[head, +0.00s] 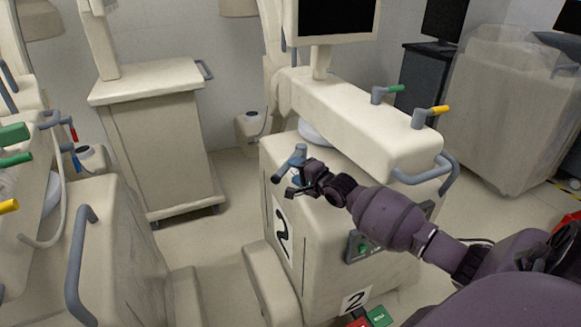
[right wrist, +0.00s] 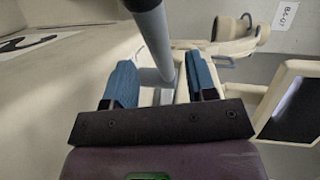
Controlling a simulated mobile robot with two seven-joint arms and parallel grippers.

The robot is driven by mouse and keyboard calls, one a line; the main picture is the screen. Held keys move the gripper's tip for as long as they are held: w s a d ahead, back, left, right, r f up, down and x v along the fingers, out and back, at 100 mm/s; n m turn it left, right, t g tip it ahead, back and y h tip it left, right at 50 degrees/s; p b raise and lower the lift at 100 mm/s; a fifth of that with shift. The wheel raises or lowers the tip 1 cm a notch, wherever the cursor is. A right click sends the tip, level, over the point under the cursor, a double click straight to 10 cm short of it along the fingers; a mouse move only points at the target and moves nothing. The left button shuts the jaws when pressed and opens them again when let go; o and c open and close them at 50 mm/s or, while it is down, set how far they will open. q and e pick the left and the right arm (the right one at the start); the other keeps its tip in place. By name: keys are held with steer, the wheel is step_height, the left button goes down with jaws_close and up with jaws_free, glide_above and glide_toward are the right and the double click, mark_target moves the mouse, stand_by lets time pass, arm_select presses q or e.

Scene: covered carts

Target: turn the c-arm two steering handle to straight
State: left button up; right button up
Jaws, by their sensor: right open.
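C-arm two (head: 350,120) is the cream machine in the middle of the head view, with a "2" on its side and another low on its front. Its grey-blue steering handle (head: 289,163) sticks up from the left part of its body and points obliquely across it. My right gripper (head: 303,184) is at this handle, open. In the right wrist view the grey handle bar (right wrist: 153,38) runs between the two blue fingers (right wrist: 162,84), with a gap to each side. The handle's base is partly hidden by the gripper. My left gripper is not in view.
Another cream machine with coloured handles (head: 85,235) stands at the left. A covered cart (head: 155,140) is behind it. C-arm two's boom, with green and yellow levers (head: 438,112), overhangs the right arm's area. A covered unit (head: 500,110) stands at the right. Some floor is clear between the machines.

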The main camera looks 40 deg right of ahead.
arm_select(q)
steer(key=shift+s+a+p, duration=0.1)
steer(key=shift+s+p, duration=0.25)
steer(key=shift+p, duration=0.1)
arm_select(e)
steer(key=shift+s+d+r, duration=0.1)
steer(key=shift+s+r, duration=0.05)
steer(key=shift+s, duration=0.8)
steer(key=shift+s+d+r, duration=0.1)
steer(key=shift+s+r, duration=0.1)
steer(key=shift+s, duration=0.8)
steer(key=shift+s+r, duration=0.15)
steer(key=shift+s, duration=0.8)
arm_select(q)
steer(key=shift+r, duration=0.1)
arm_select(e)
steer(key=shift+c, duration=0.2)
